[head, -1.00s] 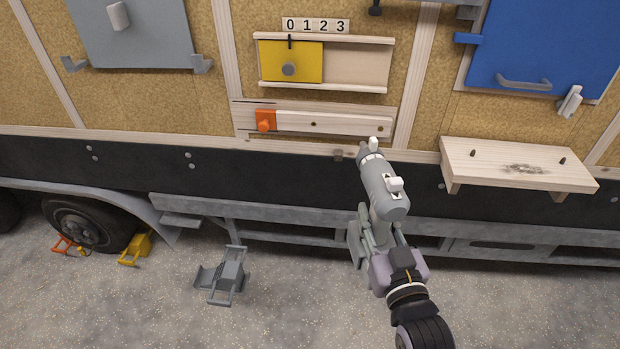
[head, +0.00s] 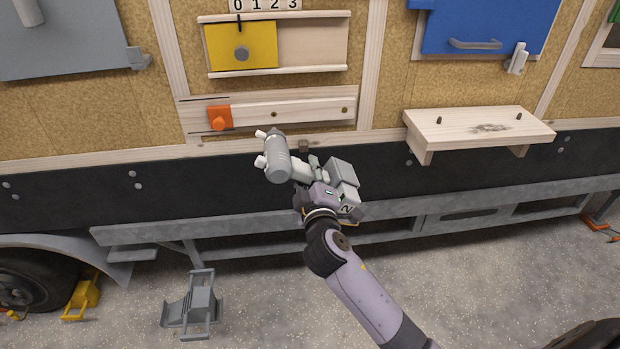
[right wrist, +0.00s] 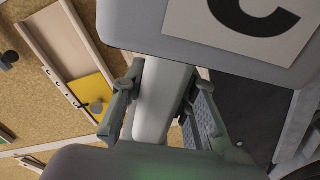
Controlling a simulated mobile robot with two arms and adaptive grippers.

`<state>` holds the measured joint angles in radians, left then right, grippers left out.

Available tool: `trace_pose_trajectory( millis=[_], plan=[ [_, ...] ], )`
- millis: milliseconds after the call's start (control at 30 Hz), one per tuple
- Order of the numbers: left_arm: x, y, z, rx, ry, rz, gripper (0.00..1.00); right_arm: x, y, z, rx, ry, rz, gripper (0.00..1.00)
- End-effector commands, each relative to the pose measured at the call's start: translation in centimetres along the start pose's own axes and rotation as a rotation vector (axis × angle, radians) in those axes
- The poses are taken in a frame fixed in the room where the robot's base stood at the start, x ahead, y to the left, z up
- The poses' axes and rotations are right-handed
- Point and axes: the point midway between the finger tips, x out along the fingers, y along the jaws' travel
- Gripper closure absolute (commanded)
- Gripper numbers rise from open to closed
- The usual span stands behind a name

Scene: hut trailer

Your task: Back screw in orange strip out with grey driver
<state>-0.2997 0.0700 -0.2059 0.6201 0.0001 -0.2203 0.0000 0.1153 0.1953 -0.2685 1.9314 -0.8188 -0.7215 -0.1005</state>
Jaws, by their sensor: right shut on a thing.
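The wooden strip (head: 308,108) is fixed low on the wall, with an orange block (head: 219,118) at its left end. Dark screw heads show near its middle (head: 273,114) and right end (head: 344,110). My right gripper (head: 306,171) is shut on the grey driver (head: 277,160), a thick grey body with white knobs. The driver is just below the strip's middle in the picture, apart from the orange block. In the right wrist view the driver's grey handle (right wrist: 165,100) sits between the fingers. My left gripper is out of view.
A yellow sliding panel (head: 258,46) sits above the strip. A wooden shelf (head: 470,130) juts out at right. A blue door (head: 490,25) is at upper right. A grey stand (head: 195,305) is on the ground.

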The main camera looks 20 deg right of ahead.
Motion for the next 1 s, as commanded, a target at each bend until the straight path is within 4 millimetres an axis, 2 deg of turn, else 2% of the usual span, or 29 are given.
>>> trace_pose_trajectory(
  millis=[200,533,1000],
  plan=[
    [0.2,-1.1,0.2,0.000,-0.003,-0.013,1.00,0.5,0.6,0.0,-0.025,-0.011,0.013,1.00],
    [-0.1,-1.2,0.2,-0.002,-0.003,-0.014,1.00,0.3,0.6,-0.1,-0.022,-0.015,0.012,1.00],
    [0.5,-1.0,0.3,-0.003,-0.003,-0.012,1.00,4.7,0.5,0.0,-0.024,-0.014,0.013,1.00]
  ],
)
